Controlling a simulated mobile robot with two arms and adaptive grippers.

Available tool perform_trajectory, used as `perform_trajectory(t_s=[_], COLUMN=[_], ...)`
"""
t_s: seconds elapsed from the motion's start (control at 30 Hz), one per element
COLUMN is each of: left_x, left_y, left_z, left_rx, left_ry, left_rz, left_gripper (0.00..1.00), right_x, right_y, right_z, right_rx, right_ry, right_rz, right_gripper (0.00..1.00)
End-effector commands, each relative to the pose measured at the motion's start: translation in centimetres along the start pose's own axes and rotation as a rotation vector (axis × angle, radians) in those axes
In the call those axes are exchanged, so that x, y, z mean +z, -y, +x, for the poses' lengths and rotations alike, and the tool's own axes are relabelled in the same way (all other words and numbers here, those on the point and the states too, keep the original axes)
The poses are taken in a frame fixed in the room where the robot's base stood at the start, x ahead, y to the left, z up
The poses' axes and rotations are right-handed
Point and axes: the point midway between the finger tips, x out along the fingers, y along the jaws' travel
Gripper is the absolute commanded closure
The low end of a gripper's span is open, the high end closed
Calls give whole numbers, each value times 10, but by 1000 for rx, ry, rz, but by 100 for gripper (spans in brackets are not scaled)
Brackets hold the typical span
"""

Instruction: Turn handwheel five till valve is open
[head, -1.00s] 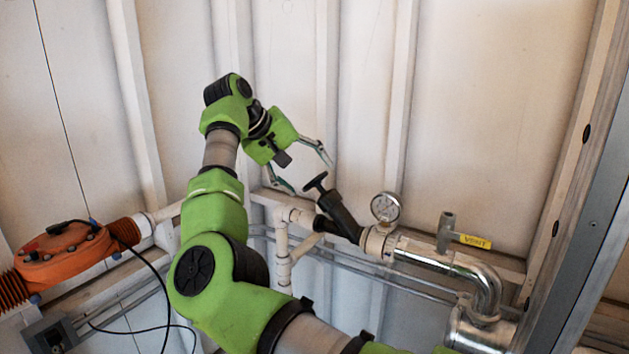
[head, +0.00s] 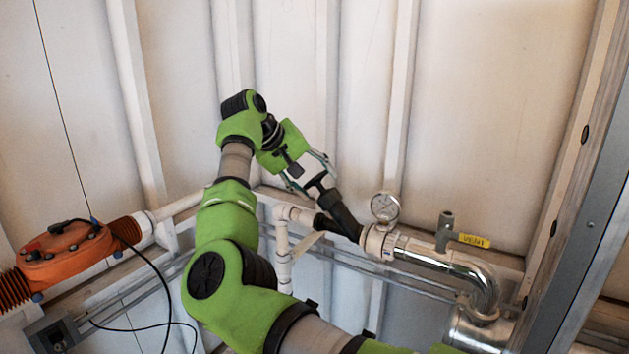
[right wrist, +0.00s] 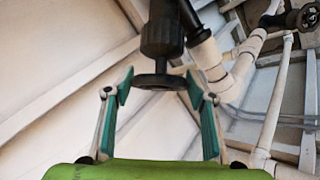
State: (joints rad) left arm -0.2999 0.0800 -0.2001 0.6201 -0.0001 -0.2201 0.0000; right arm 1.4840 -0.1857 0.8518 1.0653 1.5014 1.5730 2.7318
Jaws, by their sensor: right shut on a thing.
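A black handwheel (head: 318,182) tops a black angled valve (head: 341,214) joined to the white pipe. In the right wrist view the handwheel (right wrist: 160,81) shows edge-on between the fingertips, with the valve body (right wrist: 161,32) beyond it. My right gripper (head: 309,172) reaches it from the upper left. In the right wrist view its two teal-padded fingers (right wrist: 159,87) stand on either side of the wheel and are shut on it. No number shows on the wheel, and I cannot tell how far the valve is open. My left gripper is not in view.
A pressure gauge (head: 385,206) stands just right of the valve. A grey vent valve with a yellow tag (head: 474,240) and a shiny bent pipe (head: 482,280) lie further right. An orange unit (head: 64,254) is at left. A second dark handwheel (right wrist: 307,17) shows in the right wrist view.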

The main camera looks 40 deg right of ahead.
Motion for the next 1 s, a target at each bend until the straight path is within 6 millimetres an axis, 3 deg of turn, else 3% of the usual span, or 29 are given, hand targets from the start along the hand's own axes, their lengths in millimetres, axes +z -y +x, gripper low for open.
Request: perform_trajectory(t_s=[0.47, 0.77, 1.0], left_x=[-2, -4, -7], left_y=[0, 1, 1], left_z=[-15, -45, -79], left_rx=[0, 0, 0], left_ry=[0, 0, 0], left_rz=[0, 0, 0], left_gripper=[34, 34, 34], right_x=[-1, -2, -3], right_y=[-2, -4, -6], right_z=[-3, -4, -6], right_rx=[-169, -383, -557], right_ry=[1, 1, 1], right_rz=[-138, -321, -472], right_gripper=[71, 71, 71])
